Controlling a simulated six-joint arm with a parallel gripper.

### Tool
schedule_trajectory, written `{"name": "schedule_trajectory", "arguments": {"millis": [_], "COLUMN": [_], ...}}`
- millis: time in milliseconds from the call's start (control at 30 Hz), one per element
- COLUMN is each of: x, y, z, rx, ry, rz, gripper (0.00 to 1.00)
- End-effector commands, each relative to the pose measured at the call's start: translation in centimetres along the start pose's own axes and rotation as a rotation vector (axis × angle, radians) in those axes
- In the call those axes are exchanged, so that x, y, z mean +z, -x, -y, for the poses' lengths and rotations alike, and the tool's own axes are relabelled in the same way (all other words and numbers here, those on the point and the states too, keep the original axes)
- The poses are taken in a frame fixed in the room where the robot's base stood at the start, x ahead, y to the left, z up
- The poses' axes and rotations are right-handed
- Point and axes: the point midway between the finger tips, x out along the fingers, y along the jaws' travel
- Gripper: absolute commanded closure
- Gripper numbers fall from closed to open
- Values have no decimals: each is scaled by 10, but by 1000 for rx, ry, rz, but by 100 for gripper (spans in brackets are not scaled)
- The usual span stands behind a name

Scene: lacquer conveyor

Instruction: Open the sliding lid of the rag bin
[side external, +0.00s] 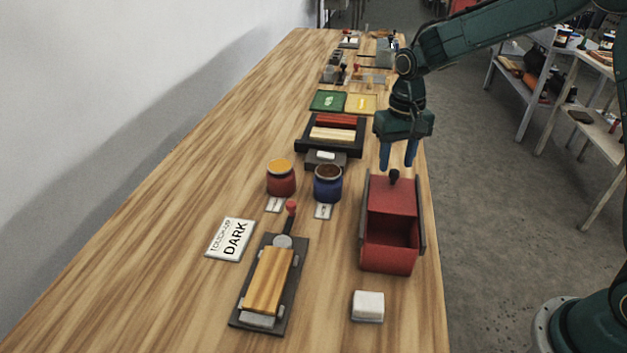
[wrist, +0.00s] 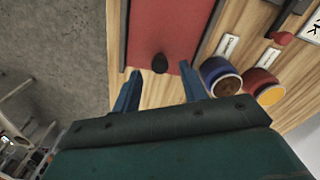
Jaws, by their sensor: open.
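The rag bin (side external: 388,258) is a red box with dark side rails near the table's right edge. Its red lid (side external: 392,196) covers the far part, and the near part is uncovered, showing a red inside. A black knob (side external: 394,176) stands at the lid's far end. My gripper (side external: 396,168) points down just above the knob, fingers apart. In the wrist view, the knob (wrist: 160,63) shows between and slightly ahead of the open blue fingertips (wrist: 160,73), touching neither that I can see. I cannot tell the exact height gap.
A blue jar (side external: 328,184) and a red jar (side external: 281,179) stand left of the bin. A white block (side external: 368,306) lies in front of it. A sanding jig with a wood block (side external: 268,280) and a DARK card (side external: 230,240) lie further left. A black tray (side external: 331,133) is behind.

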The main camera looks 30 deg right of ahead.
Motion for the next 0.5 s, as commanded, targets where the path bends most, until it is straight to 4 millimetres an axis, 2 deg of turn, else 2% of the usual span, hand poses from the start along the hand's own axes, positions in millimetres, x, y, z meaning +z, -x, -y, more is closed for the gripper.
{"name": "schedule_trajectory", "arguments": {"millis": [500], "x": [-1], "y": [85], "z": [0], "rx": [-2], "ry": [0], "rz": [-6], "gripper": [57]}}
